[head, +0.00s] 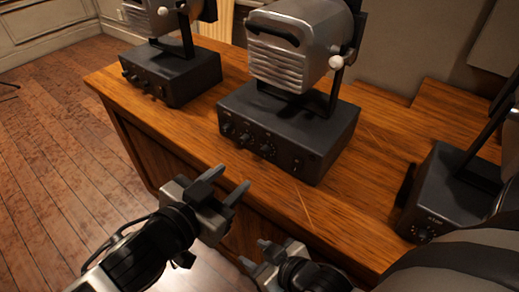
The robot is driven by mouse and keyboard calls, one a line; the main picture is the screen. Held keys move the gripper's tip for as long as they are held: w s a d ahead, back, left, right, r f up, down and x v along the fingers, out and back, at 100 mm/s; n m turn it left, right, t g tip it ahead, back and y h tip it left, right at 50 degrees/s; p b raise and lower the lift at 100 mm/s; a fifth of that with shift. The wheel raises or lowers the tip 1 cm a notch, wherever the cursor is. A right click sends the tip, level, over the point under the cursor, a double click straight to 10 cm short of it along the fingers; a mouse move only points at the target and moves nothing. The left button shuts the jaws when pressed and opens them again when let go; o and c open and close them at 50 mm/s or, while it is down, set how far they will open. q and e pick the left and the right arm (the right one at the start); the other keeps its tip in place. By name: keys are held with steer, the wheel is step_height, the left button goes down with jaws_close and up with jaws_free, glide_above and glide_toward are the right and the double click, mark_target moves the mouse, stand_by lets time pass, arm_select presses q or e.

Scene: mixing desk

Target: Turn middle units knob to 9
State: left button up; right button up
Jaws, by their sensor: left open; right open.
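The middle unit (311,135) is a dark box on the wooden desk, with a silver ribbed lamp-like head (292,48) above it. Its front face has a row of small dark knobs (245,138) and a small switch (297,163) at the right. The labels and dial settings are too small to read, so I cannot tell which knob is the units knob. My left gripper (232,180) is open and empty, in front of and below the knobs, apart from them. My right gripper (255,252) is open and empty, lower and nearer, in front of the desk.
A similar left unit (185,78) stands further back, and a right unit (432,200) stands at the right, partly cut off. The wooden desk (345,215) is bare between the middle and right units. Its front edge lies close to both grippers. Wooden floor is open at left.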

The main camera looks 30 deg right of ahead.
arm_select(q)
steer(key=m, duration=0.1)
steer(key=m+g+y+b, duration=0.1)
steer(key=m, duration=0.1)
glide_toward(263, 152)
steer(key=x, duration=0.8)
steer(key=shift+w+d, duration=0.1)
steer(key=shift+d, duration=0.05)
jaws_close()
